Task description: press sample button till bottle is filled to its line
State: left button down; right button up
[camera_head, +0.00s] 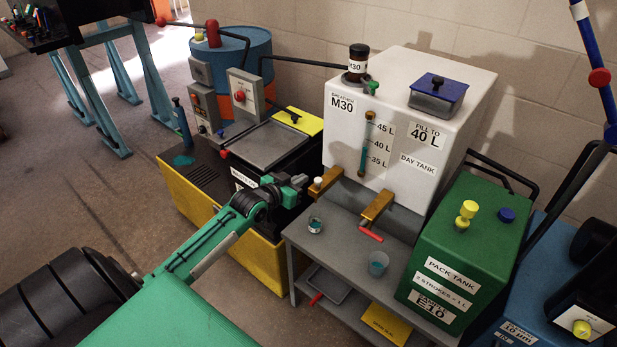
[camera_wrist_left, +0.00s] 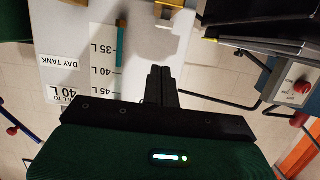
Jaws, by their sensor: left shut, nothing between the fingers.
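The white sample button (camera_head: 317,183) sits on a brass block (camera_head: 327,180) at the lower left of the white day tank (camera_head: 410,115). A small bottle (camera_head: 315,226) with a pale label stands on the grey stand below it. Its liquid level and line are too small to read. My left gripper (camera_head: 300,182) is shut and empty, just left of the button; I cannot tell if they touch. In the left wrist view, the shut fingers (camera_wrist_left: 161,84) point toward the tank's lower edge, with part of a brass fitting (camera_wrist_left: 167,8) beyond. My right gripper is not in view.
A second brass tap (camera_head: 378,205) with a red lever is at the right, with a clear cup (camera_head: 378,263) below. A green pack tank (camera_head: 465,250) stands right of the grey stand (camera_head: 335,250). A yellow-and-black machine (camera_head: 262,262) is behind my left arm.

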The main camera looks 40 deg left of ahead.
aim_at(318, 182)
pick_arm(q)
jog(key=shift+v, duration=1.75)
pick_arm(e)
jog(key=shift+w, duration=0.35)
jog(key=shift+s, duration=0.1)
